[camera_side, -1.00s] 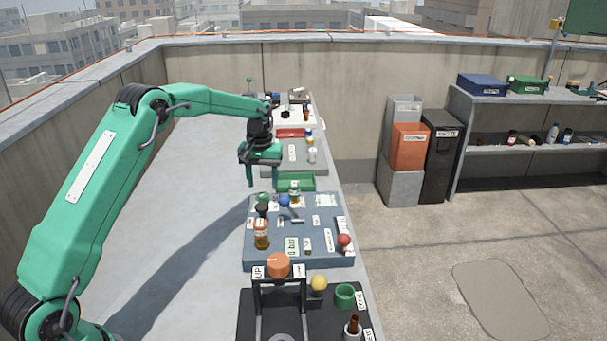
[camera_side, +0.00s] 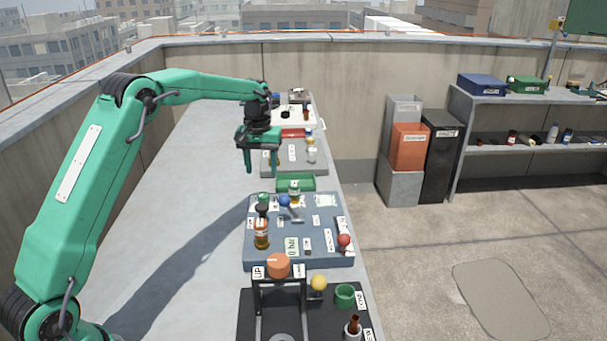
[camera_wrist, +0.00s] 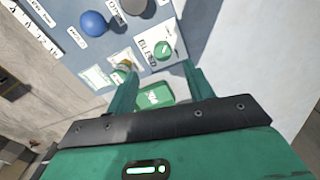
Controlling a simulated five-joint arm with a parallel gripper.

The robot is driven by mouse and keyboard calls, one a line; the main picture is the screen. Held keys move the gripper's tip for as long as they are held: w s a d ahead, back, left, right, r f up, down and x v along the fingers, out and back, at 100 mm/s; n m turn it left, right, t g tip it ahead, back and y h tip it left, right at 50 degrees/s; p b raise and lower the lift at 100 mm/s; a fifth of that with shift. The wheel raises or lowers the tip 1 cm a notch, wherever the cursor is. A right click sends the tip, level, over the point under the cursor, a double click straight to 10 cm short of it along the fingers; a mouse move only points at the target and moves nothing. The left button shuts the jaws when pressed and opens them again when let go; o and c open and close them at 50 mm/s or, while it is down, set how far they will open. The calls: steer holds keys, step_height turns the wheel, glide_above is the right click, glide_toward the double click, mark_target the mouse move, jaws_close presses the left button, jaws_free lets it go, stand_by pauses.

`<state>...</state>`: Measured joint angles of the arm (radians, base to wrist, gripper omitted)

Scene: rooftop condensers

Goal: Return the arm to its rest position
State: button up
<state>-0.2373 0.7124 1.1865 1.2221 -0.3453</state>
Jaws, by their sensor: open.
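My gripper (camera_side: 261,160) hangs from my green arm above the far half of the long grey bench, its fingers pointing down. It is open, with nothing between the fingers. A green tray (camera_side: 296,183) lies on the bench just nearer than the gripper in the side view. The blue-grey panel (camera_side: 262,222) sits nearer still, with a blue knob (camera_side: 285,201), a red knob (camera_side: 344,240) and an amber bottle (camera_side: 261,234) on it.
A black stand with an orange cap (camera_side: 278,265) and a yellow ball (camera_side: 319,283) are at the near end. A grey board (camera_side: 290,165) lies beyond the green tray. The bench's left side is bare. Bins (camera_side: 410,145) and a shelf (camera_side: 530,98) stand off to the right.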

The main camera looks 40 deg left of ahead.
steer(key=s+d+r+m+t, duration=0.1)
steer(key=s+d+r+m, duration=0.1)
steer(key=s+d+r, duration=0.4)
steer(key=s+d+r+m+t, duration=0.1)
steer(key=s+d+r+t, duration=0.15)
steer(key=s+r, duration=0.65)
steer(key=s+d+f+m+t, duration=0.1)
steer(key=s+d+f, duration=0.1)
steer(key=s, duration=0.7)
steer(key=s+d+f+m+t, duration=0.1)
steer(key=s+d+f+m, duration=0.1)
steer(key=s, duration=0.8)
steer(key=shift+d+f+m, duration=0.3)
steer(key=shift+d, duration=0.25)
